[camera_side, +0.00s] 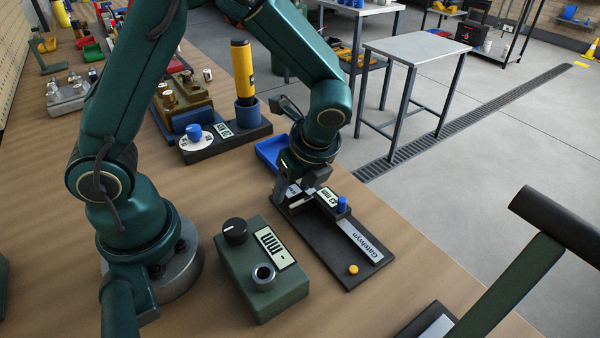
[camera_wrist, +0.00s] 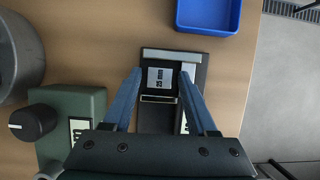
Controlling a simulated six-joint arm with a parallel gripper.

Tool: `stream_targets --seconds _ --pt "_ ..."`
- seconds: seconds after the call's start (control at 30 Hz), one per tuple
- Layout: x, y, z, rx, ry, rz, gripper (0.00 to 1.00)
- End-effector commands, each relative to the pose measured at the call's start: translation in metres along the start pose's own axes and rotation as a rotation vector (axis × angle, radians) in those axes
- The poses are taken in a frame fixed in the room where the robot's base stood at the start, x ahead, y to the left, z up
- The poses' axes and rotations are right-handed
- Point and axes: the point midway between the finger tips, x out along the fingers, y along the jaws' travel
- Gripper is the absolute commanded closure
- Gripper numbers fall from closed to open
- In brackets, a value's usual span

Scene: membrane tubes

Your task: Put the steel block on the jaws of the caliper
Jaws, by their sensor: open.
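The steel block (camera_wrist: 160,78), marked "25 mm", lies between the caliper's upper pale jaw bar and a lower bright-edged part in the wrist view. Whether it touches either one I cannot tell. The caliper (camera_side: 360,241) has a dark base, a steel beam marked "Gatelwyn", a display, a blue knob and a yellow button; its jaw end shows in the wrist view (camera_wrist: 170,55). My gripper (camera_wrist: 161,73) is open, with one blue finger on each side of the block and visible gaps. In the side view my gripper (camera_side: 293,197) is low over the jaw end and hides most of the block.
A green box (camera_side: 262,268) with a black dial and a metal ring stands left of the caliper. A blue tray (camera_side: 268,153) is just behind the jaw end. A dark stand with a yellow cylinder (camera_side: 243,70) is farther back.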

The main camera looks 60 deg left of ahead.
Motion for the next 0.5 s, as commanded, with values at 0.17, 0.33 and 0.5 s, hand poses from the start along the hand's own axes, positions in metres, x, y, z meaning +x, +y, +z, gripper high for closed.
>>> stream_targets --seconds 0.17,0.33,0.5 --pt "-0.028 -0.002 0.000 -0.003 0.003 -0.011 0.33" --pt "-0.066 -0.002 -0.001 -0.002 0.005 -0.010 0.33" --pt "-0.098 -0.001 -0.001 -0.002 0.004 -0.005 0.33"
